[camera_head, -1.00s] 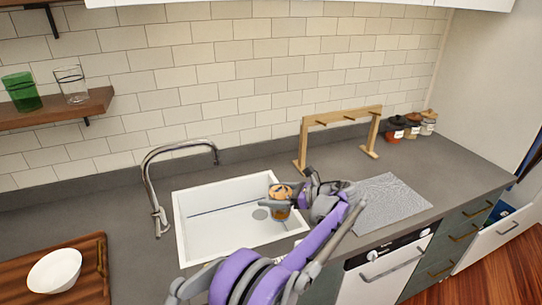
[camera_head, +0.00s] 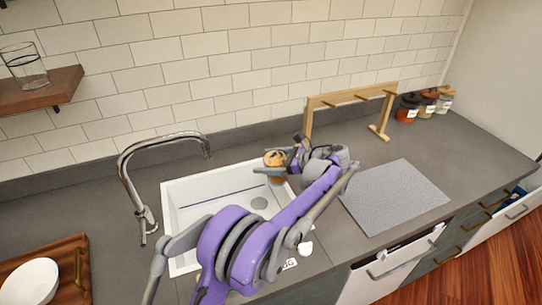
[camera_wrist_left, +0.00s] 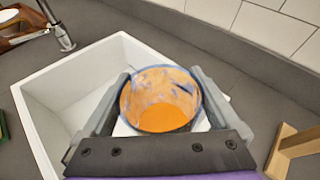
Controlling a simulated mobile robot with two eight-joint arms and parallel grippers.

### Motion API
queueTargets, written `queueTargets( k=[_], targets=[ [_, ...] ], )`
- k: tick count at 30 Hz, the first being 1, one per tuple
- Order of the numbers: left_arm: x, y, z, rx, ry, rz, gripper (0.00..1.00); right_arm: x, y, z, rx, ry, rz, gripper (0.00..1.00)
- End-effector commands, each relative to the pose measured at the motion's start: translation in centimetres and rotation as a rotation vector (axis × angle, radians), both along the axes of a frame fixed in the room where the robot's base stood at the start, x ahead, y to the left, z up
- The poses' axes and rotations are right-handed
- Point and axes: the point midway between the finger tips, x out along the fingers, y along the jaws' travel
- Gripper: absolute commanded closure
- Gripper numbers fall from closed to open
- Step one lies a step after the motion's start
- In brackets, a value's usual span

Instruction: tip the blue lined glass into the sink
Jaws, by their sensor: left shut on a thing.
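My left gripper (camera_head: 280,163) is shut on the blue lined glass (camera_head: 274,157), which holds orange contents. In the left wrist view the glass (camera_wrist_left: 160,100) has a blue rim and sits between both fingers, its mouth facing the camera. The white sink (camera_head: 190,217) lies beneath. In the head view the glass appears over the sink's back right part, near the rim; its height above it is hard to tell. The gripper and arm hide part of the glass and the sink's right side. My right gripper is not in view.
A curved faucet (camera_head: 127,165) stands at the sink's left. A wooden rack (camera_head: 308,118) stands behind right, and a grey mat (camera_head: 395,195) lies right of the sink. A wooden board (camera_head: 70,262) with a white bowl (camera_head: 30,282) is at left. Jars (camera_head: 408,108) stand far right.

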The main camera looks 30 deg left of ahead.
Motion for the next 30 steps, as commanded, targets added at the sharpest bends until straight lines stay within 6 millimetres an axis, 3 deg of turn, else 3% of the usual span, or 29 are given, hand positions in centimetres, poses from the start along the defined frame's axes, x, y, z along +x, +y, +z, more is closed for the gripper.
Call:
queueTargets(
  k=[13,26,30],
  targets=[
    [-3.7,1.7,-2.0,-0.141,-0.303,0.000,0.84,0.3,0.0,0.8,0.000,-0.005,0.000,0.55],
    [-5.5,2.6,-6.0,-0.265,-0.569,0.000,0.84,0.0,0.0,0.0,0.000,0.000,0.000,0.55],
    [-5.4,2.6,-6.1,-0.271,-0.580,-0.002,0.84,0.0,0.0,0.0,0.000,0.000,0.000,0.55]
  ],
)
